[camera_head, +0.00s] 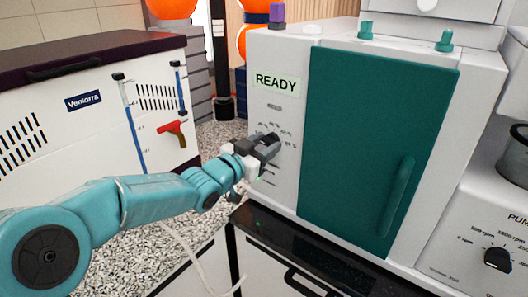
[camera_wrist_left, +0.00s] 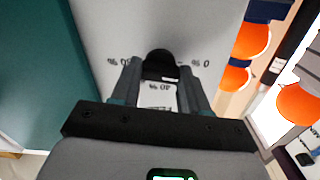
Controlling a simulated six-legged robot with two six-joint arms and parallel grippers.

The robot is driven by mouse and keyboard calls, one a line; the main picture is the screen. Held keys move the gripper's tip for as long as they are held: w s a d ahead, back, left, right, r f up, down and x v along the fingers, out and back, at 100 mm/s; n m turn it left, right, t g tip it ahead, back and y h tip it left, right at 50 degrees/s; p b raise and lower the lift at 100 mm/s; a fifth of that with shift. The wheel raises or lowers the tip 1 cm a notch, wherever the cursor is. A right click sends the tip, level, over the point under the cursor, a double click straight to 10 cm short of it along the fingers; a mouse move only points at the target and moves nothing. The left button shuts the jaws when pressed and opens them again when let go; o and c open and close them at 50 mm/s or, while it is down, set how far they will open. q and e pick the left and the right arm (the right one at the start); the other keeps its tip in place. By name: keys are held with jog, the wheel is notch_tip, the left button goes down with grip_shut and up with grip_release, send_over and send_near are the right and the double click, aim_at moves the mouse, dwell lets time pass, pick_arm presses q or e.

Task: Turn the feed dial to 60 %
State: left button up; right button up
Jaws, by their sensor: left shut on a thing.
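The feed dial (camera_wrist_left: 160,62) is a black knob on the white front panel of the shaker. In the head view the dial (camera_head: 273,138) is mostly hidden by my left gripper (camera_head: 264,148), which reaches it from the left. In the left wrist view my left gripper (camera_wrist_left: 162,76) has one finger on each side of the dial and is shut on it. Percent labels around the dial appear upside down in the wrist view and are partly covered; I cannot tell the setting. My right gripper is not in view.
A READY display (camera_head: 275,82) sits above the dial. The closed teal door (camera_head: 365,140) with its handle (camera_head: 398,197) is to the right. A pump unit with its own black knob (camera_head: 497,259) is at far right. A white cabinet (camera_head: 60,140) stands at left.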

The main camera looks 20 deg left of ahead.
pick_arm(q)
jog(key=m+b, duration=0.3)
jog(key=b, duration=0.1)
jog(key=shift+f+m, duration=0.2)
jog(key=shift+m, duration=0.2)
jog(key=shift+m+b, duration=0.7)
jog(key=shift+m, duration=0.2)
jog(key=m+b, duration=0.1)
jog(key=m, duration=0.1)
jog(key=shift+r+m+b, duration=0.1)
jog(key=shift+m+b, duration=0.25)
jog(key=shift+m, duration=0.05)
jog(key=m+b, duration=0.1)
jog(key=m, duration=0.2)
jog(key=shift+m+b, duration=0.3)
jog(key=shift+b, duration=0.1)
jog(key=m+b, duration=0.2)
jog(key=m, duration=0.4)
jog(key=m+b, duration=0.1)
jog(key=m, duration=0.2)
jog(key=shift+m, duration=0.4)
jog(key=shift+m+b, duration=0.55)
jog(key=shift+m, duration=0.95)
